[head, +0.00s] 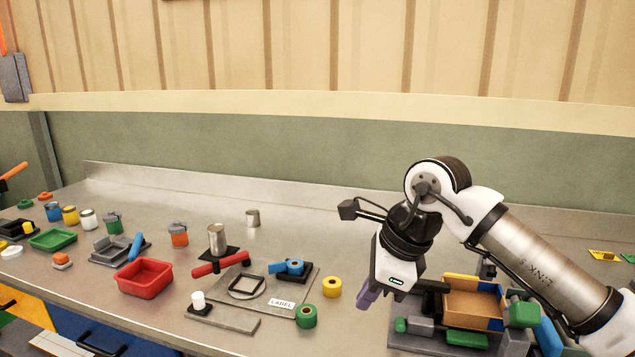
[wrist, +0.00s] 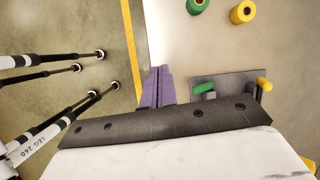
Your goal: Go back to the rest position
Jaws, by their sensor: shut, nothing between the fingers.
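My gripper (head: 368,298) hangs over the front right part of the steel worktop, pointing down. Its purple fingers are together with nothing between them. In the wrist view the purple fingers (wrist: 157,87) show side by side above the worktop's front edge, with floor to their left. My arm reaches in from the right side of the head view, bent at the elbow.
Right of the gripper stands a wooden tray (head: 474,304) among green and grey blocks. Left are green (head: 306,317) and yellow (head: 332,287) rolls, a label plate (head: 262,309) and a red bin (head: 144,279).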

